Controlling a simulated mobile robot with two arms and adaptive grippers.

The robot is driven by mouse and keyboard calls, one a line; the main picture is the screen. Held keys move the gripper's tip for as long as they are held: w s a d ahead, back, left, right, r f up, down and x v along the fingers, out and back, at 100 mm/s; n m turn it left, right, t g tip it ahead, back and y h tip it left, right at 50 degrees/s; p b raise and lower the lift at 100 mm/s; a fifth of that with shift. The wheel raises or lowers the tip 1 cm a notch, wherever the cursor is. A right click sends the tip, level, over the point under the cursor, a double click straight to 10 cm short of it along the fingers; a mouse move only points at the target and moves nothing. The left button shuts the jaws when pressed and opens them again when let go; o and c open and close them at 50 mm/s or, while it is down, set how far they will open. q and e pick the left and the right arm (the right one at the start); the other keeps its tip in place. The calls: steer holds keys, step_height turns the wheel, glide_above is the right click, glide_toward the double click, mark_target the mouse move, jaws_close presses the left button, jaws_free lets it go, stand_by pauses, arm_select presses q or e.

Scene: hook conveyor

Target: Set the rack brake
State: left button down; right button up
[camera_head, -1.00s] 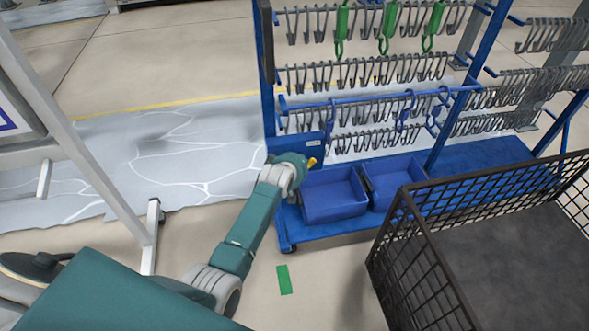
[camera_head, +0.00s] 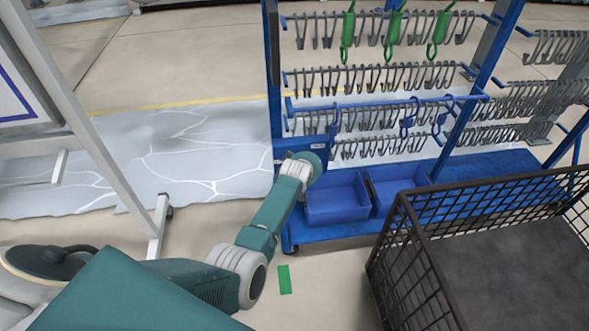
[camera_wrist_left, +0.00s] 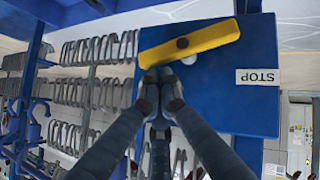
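The yellow brake lever (camera_wrist_left: 200,42) lies at a slant across a blue panel (camera_wrist_left: 250,80) in the left wrist view. A dark round spot sits on the lever, and a white STOP label (camera_wrist_left: 257,76) shows upside down at the panel's right. My left gripper (camera_wrist_left: 162,76) has its fingertips together at the lever's lower edge, near its left part. I cannot tell whether they touch it. No part of the lever shows between them. In the head view my left wrist covers the lever, beside the blue hook rack (camera_head: 274,85). My right gripper is out of view.
Two blue bins (camera_head: 338,200) stand on the rack's base. Metal hooks (camera_head: 375,77) hang in rows above. A black wire-mesh cart (camera_head: 420,262) stands at the front right, close to the rack. A white-framed stand (camera_head: 100,160) is on the left.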

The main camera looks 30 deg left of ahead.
arm_select(q)
steer(key=shift+w+d+f, duration=0.1)
steer(key=shift+d, duration=0.05)
stand_by(1.1)
stand_by(0.7)
steer(key=v, duration=1.2)
steer(key=shift+f, duration=0.1)
stand_by(0.3)
